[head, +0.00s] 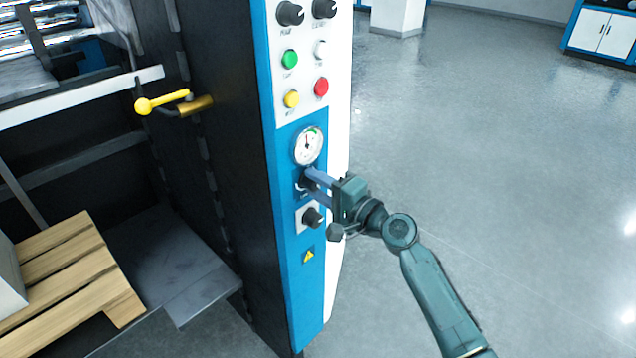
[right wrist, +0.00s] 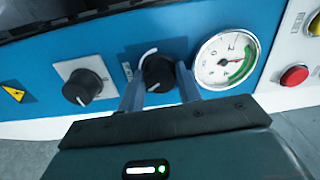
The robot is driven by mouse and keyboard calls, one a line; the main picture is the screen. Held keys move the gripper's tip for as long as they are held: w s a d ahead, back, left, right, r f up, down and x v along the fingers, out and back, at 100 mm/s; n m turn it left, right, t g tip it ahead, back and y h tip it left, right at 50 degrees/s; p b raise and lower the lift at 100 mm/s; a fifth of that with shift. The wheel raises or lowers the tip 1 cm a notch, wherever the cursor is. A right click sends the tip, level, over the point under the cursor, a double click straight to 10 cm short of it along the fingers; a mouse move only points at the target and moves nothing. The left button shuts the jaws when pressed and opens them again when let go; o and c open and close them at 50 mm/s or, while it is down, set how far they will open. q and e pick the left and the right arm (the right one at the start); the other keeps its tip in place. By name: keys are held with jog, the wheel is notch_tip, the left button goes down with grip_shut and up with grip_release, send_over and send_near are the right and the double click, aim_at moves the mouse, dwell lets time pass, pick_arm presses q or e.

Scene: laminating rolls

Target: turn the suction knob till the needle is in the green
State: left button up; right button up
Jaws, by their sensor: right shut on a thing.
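The suction knob (right wrist: 158,71) is black and round, on the blue panel beside the gauge, with a white arc mark around it. My right gripper (right wrist: 160,80) is shut on it, one finger on each side. In the head view my right gripper (head: 307,180) reaches the panel from the right, just below the gauge, and hides most of the knob. The round white gauge (head: 308,146) has a green arc; it also shows in the right wrist view (right wrist: 225,58). Its thin needle is small, and whether it lies in the green is hard to tell. My left gripper is not in view.
A second black knob (head: 312,217) on a pale plate sits below, with a yellow warning sign (head: 308,255) under it. Above are a red button (head: 321,87) and other buttons and knobs. A yellow lever (head: 162,102) sticks out at left. Floor to the right is clear.

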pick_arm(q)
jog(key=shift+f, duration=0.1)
pick_arm(e)
jog(key=shift+m, duration=0.3)
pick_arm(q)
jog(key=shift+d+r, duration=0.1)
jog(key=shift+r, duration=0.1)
pick_arm(e)
jog(key=o, duration=1)
pick_arm(q)
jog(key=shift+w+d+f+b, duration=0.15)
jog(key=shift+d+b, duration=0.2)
jog(key=shift+b, duration=0.35)
pick_arm(e)
jog(key=v, duration=1.3)
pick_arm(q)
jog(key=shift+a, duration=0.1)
pick_arm(e)
jog(key=shift+s, duration=0.1)
